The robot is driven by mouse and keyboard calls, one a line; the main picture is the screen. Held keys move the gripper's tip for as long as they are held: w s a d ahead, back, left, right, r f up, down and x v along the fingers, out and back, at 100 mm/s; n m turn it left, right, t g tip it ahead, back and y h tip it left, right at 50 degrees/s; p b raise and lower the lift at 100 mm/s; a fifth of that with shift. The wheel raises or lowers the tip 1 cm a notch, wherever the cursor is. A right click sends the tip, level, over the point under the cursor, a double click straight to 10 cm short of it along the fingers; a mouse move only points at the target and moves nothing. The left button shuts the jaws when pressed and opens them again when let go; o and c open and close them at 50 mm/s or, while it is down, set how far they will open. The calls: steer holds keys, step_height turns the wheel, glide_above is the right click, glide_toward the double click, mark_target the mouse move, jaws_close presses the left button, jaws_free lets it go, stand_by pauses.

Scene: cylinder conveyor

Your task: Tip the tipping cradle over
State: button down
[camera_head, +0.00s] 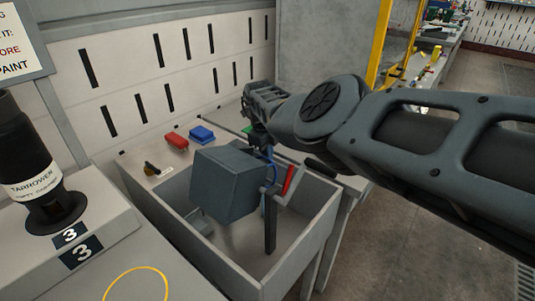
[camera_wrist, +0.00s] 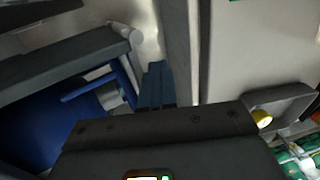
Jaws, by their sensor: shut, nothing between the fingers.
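The tipping cradle appears to be the dark grey box-like body (camera_head: 232,182) with blue parts at its right, held over a pale grey open bin (camera_head: 190,245). A red lever (camera_head: 288,181) and a black handle (camera_head: 320,167) show at its right side. In the wrist view a blue body (camera_wrist: 55,125) with a dark grey bar lies at the left, probably part of the cradle. My gripper (camera_head: 258,138) reaches down behind the cradle's upper right corner, shut and empty. Its fingers (camera_wrist: 155,88) show beside the blue body. I cannot tell whether they touch it.
A red block (camera_head: 176,142) and a blue block (camera_head: 202,135) lie on the bench behind the bin. A black cylinder (camera_head: 38,155) stands on a pale block marked 3 at the left. A slotted wall panel (camera_head: 150,70) rises behind. Floor at the right is clear.

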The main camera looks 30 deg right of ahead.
steer(key=shift+s+a+f+b, duration=0.1)
steer(key=shift+f+b, duration=0.7)
stand_by(1.3)
stand_by(0.5)
steer(key=w+d+r+p, duration=0.1)
steer(key=d+r, duration=0.2)
steer(key=r, duration=0.3)
steer(key=w+d+r+p, duration=0.1)
steer(key=d+r+p, duration=0.1)
steer(key=r, duration=0.4)
steer(key=shift+w+d+r, duration=0.3)
steer(key=shift+d, duration=0.2)
